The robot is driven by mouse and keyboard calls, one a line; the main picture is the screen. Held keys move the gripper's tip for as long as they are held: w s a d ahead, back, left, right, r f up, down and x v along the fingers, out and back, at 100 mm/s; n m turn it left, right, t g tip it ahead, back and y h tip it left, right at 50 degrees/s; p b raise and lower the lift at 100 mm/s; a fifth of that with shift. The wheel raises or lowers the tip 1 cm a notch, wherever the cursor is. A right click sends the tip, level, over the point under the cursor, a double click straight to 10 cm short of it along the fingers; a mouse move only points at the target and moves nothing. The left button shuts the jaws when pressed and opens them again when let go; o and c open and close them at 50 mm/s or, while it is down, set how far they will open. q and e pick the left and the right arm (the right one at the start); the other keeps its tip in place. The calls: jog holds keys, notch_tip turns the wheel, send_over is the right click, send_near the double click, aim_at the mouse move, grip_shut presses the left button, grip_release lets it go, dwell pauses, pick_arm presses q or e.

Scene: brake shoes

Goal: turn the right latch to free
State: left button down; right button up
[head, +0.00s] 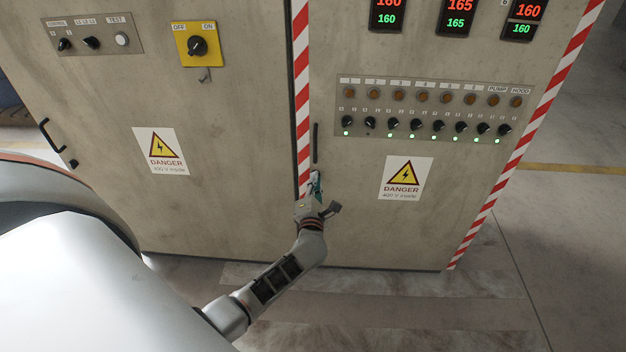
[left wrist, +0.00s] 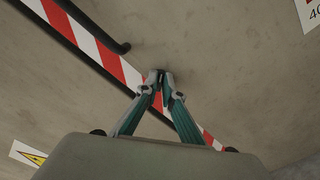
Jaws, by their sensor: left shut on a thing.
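My left gripper (head: 316,183) reaches up to the right cabinet door just below its black bar handle (head: 315,143). In the left wrist view its two fingers (left wrist: 161,78) are closed together at the door face, beside the red-and-white striped edge. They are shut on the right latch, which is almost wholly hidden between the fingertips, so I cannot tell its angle. The bar handle (left wrist: 97,35) also shows in the left wrist view, apart from the fingers. My right gripper is in neither view.
The left door has its own black handle (head: 52,135) and a small black latch (head: 73,163). A yellow OFF/ON switch (head: 198,44) and a row of knobs and lamps (head: 430,110) are on the cabinet front. The floor (head: 400,310) before the cabinet is clear.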

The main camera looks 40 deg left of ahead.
pick_arm(q)
jog(key=shift+f+m+p, duration=0.1)
jog(key=shift+m+p, duration=1.2)
jog(key=shift+m, duration=2.1)
jog(key=c, duration=2.2)
grip_release()
jog(key=v, duration=1.2)
